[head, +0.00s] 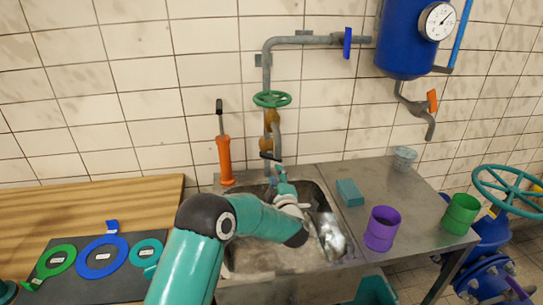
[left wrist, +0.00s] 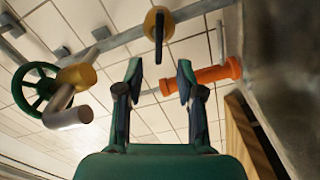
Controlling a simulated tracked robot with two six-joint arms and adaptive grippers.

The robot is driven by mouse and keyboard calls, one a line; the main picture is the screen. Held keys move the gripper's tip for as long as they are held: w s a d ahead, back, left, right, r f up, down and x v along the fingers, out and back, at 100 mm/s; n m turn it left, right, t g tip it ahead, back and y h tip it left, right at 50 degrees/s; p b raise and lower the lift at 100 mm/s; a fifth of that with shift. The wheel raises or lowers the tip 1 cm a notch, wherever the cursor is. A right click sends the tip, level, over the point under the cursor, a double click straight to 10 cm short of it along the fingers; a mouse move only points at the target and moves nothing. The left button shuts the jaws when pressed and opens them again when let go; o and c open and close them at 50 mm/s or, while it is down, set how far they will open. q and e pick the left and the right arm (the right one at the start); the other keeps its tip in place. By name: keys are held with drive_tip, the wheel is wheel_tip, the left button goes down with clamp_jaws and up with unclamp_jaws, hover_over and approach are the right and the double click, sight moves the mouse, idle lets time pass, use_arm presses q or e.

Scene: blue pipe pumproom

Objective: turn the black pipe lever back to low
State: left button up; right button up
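The black pipe lever (head: 270,156) is on the brass valve of the grey pipe above the sink, partly hidden behind my left gripper in the head view. In the left wrist view the black lever (left wrist: 159,42) stands out from a round yellow valve body (left wrist: 158,22). My left gripper (head: 279,170) reaches over the sink to just below the lever. In the left wrist view its two fingers (left wrist: 160,78) are apart with nothing between them. The lever lies beyond the fingertips, in line with the gap. I cannot tell if they touch. My right gripper is not in view.
A green handwheel (head: 272,99) sits higher on the same pipe. An orange hand pump (head: 224,160) stands left of it. The metal sink (head: 325,205) is below my arm. A blue sponge (head: 350,192) and purple cup (head: 381,228) are on the counter to the right.

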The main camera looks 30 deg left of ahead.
sight(272, 160)
use_arm(q)
drive_tip(key=p+x, duration=0.2)
drive_tip(key=x, duration=0.8)
drive_tip(key=shift+w+a, duration=0.15)
drive_tip(key=shift+a, duration=0.1)
clamp_jaws()
